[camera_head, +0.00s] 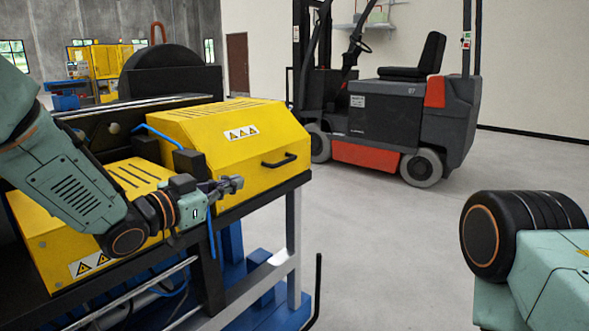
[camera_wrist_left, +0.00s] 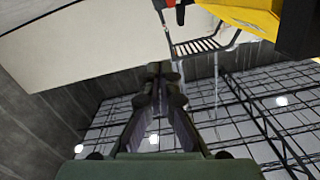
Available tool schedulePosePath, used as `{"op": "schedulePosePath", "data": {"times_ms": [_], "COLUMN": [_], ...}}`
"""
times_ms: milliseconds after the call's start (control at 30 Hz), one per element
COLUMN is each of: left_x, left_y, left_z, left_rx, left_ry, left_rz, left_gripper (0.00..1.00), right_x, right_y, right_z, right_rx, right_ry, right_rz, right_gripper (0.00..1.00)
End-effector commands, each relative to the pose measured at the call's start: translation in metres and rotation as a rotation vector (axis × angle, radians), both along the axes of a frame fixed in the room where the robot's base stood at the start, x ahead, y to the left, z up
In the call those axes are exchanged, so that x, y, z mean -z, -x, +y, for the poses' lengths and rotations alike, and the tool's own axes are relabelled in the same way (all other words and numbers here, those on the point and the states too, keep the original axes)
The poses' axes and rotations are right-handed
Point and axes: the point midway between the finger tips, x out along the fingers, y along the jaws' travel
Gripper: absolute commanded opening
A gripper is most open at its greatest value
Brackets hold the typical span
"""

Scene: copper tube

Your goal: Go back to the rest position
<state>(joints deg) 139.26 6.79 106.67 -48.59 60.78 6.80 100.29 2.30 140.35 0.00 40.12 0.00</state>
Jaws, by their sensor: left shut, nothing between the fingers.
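My left gripper (camera_head: 230,186) is in front of the yellow machine with its fingers together and nothing between them. It points to the right and sits just in front of the machine's front edge; I cannot tell if it touches. In the left wrist view the fingers (camera_wrist_left: 160,72) also meet at their tips, with empty space around them. The yellow machine has a large hood (camera_head: 240,125) with a black handle and a lower yellow cover (camera_head: 135,175), partly hidden by my left arm. My right arm shows at the lower right, but its gripper is out of view. No copper tube shows.
The machine stands on a dark frame with blue parts (camera_head: 235,285) below. A forklift (camera_head: 400,120) is parked behind it on the right. A thin black upright bar (camera_head: 318,285) stands near the frame.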

Motion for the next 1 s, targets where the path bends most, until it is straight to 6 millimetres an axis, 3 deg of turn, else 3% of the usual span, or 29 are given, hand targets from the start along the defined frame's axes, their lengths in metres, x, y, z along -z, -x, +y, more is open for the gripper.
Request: {"op": "schedulePosePath", "data": {"times_ms": [267,467,567,767,1000], "left_x": [0.066,0.141,0.191,0.286,0.365], "left_y": [0.010,0.045,0.078,0.169,0.305], "left_z": [0.032,0.049,0.059,0.078,0.096], "left_rx": [-0.203,-0.321,-0.391,-0.530,-0.669], "left_ry": [0.005,-0.002,-0.013,-0.062,-0.155], "left_rz": [0.212,0.417,0.560,0.862,1.212], "left_gripper": [0.00,0.00,0.00,0.00,0.00], "right_x": [0.000,0.000,0.000,0.000,0.000], "right_y": [0.000,0.000,0.000,0.000,0.000], "right_z": [0.000,0.000,0.000,0.000,0.000], "right_rx": [0.000,0.000,0.000,0.000,0.000], "right_ry": [0.000,0.000,0.000,0.000,0.000], "right_rz": [0.001,0.000,0.000,0.001,0.001], "right_gripper": [0.00,0.00,0.00,0.00,0.00]}}
